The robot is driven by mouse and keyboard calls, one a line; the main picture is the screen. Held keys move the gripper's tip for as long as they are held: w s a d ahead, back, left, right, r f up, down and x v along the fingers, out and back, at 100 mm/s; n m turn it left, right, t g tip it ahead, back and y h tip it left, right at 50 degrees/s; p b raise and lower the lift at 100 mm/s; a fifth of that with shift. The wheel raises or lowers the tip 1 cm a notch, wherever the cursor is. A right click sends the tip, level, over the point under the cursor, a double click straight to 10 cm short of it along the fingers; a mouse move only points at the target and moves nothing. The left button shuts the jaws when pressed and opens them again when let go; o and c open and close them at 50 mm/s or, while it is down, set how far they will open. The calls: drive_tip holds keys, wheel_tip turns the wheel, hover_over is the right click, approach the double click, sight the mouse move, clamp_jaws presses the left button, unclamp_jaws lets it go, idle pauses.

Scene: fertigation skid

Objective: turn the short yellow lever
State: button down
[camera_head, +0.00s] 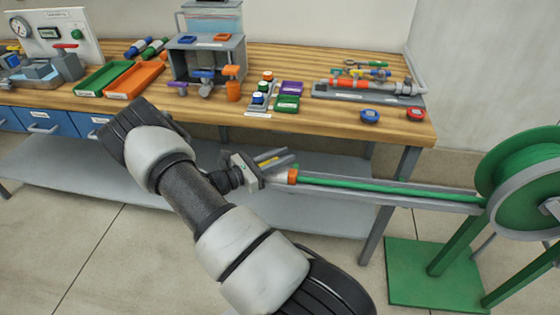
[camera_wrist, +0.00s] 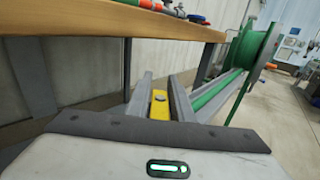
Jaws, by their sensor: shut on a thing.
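The short yellow lever (camera_wrist: 159,105) lies between the two grey fingers of my gripper (camera_wrist: 161,95) in the wrist view. In the head view, a strip of yellow (camera_head: 268,155) shows at my gripper (camera_head: 277,163), in front of the bench. My gripper is shut on the lever. It is close beside the orange end (camera_head: 292,176) of the green hose in its grey trough. The fingers and wrist hide part of the lever and what it is mounted on. Its exact turn angle cannot be told.
The wooden bench (camera_head: 330,122) stands behind my gripper, with a grey shelf (camera_head: 340,190) below. A green hose reel (camera_head: 520,185) stands at the right on a green base (camera_head: 420,275). Trays, a pipe assembly (camera_head: 360,86) and small parts lie on the bench top.

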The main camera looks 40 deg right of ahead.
drive_tip(key=m+g+b, duration=0.1)
drive_tip(key=g, duration=0.1)
drive_tip(key=s+m+g+y+b, duration=0.1)
drive_tip(key=m+g, duration=0.1)
drive_tip(key=m+g+y+b, duration=0.1)
drive_tip(key=g, duration=0.1)
drive_tip(key=shift+s+a+f+m+g+b, duration=0.15)
drive_tip(key=shift+f+m+g+b, duration=0.1)
drive_tip(key=shift+m+g+b, duration=0.1)
drive_tip(key=shift+s+a+r+m+g+y+b, duration=0.1)
drive_tip(key=shift+s+m+g+y+b, duration=0.1)
drive_tip(key=shift+m+g+y, duration=0.45)
drive_tip(key=shift+s+a+r+m+g+y+b, duration=0.1)
drive_tip(key=shift+a+m+g+y+b, duration=0.1)
drive_tip(key=shift+m+g+y, duration=0.45)
drive_tip(key=shift+s+a+m+g+y+b, duration=0.1)
drive_tip(key=shift+s+m+g+y+b, duration=0.1)
drive_tip(key=shift+m+g+y, duration=0.45)
drive_tip(key=shift+g+y, duration=0.25)
drive_tip(key=shift+g, duration=0.15)
drive_tip(key=c, duration=1.7)
unclamp_jaws()
drive_tip(key=shift+r, duration=0.1)
